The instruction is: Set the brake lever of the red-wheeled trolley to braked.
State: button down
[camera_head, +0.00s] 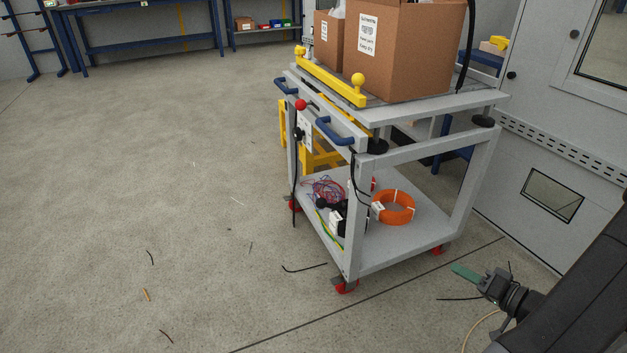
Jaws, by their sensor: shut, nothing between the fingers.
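The red-wheeled trolley (405,228) stands in the middle of the view, a grey two-shelf cart with red castors such as the front one (346,287). Its near left end carries blue handles (335,132). Between them is a lever with a red ball knob (300,104), which looks like the brake lever. The knob points up above a black pivot beside a pale label plate (306,132); the label is too small to read. My gripper (462,271) is at the lower right, its green fingers shut and empty, low beside the trolley and well away from the lever.
Cardboard boxes (405,50) and a yellow bar (328,76) are on the trolley top. An orange cable coil (393,207) lies on its lower shelf. A grey cabinet (545,130) stands close on the right. The floor (130,180) at left is mostly clear, with small wire scraps.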

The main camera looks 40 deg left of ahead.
aim_at(320, 202)
jog(key=j, duration=1.45)
jog(key=i+z, duration=0.05)
jog(key=i, duration=0.05)
